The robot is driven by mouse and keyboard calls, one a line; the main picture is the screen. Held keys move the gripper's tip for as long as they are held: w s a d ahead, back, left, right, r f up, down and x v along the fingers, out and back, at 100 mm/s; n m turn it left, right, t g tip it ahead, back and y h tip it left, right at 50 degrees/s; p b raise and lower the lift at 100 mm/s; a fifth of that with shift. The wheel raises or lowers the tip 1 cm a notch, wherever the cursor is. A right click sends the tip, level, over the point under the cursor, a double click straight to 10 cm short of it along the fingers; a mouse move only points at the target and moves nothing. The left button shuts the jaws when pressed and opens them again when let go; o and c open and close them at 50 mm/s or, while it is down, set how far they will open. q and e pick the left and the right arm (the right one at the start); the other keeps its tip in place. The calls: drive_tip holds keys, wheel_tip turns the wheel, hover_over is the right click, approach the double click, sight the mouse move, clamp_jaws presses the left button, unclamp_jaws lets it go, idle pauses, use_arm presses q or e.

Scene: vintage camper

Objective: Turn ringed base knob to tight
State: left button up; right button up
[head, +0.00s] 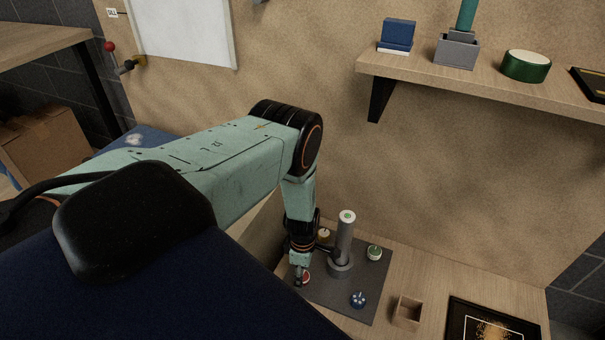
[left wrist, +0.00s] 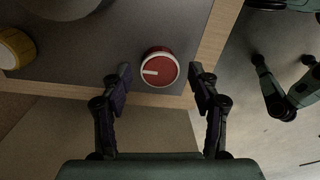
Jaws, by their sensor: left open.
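A red knob (head: 306,278) with a pale rim sits near the edge of a dark grey panel (head: 330,298). In the left wrist view the red knob (left wrist: 160,68) shows a white pointer line aimed left. My left gripper (head: 299,277) is open; in the left wrist view its fingertips (left wrist: 160,78) stand on either side of the knob, with gaps visible. A grey post (head: 344,240) on a round base rises from the panel, with a yellow knob (head: 323,234), a green knob (head: 375,253) and a blue knob (head: 358,299) around it.
A small open wooden box (head: 407,313) and a dark framed picture (head: 488,322) are on the wooden bench right of the panel. A shelf (head: 490,80) with several items hangs on the wall above. Open floor shows beyond the bench edge.

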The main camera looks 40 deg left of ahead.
use_arm(q)
drive_tip(key=shift+f, duration=0.65)
drive_tip(key=shift+c, duration=0.4)
drive_tip(key=c, duration=1.1)
